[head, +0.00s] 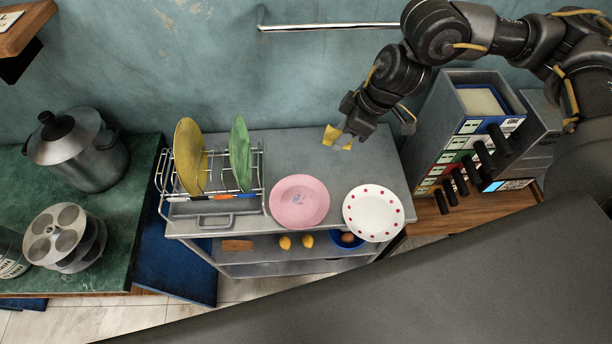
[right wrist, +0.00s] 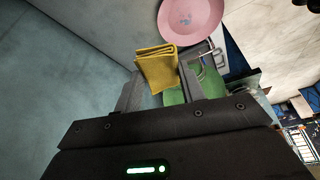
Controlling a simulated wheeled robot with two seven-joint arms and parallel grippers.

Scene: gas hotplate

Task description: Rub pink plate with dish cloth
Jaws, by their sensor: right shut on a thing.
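The pink plate (head: 299,202) lies on the grey metal counter, in the middle of the head view. It also shows at the top of the right wrist view (right wrist: 190,20). The yellow dish cloth (head: 338,137) is folded and held in my right gripper (head: 347,133), above the back of the counter. In the right wrist view the cloth (right wrist: 157,68) sits between the fingers. The cloth is apart from the plate, behind it and to its right. My left gripper is not in view.
A white plate with red dots (head: 374,212) lies right of the pink plate. A dish rack (head: 212,210) with a yellow plate (head: 189,156) and a green plate (head: 240,152) stands at left. The counter (head: 300,152) behind the pink plate is clear. A tall unit (head: 447,120) stands at right.

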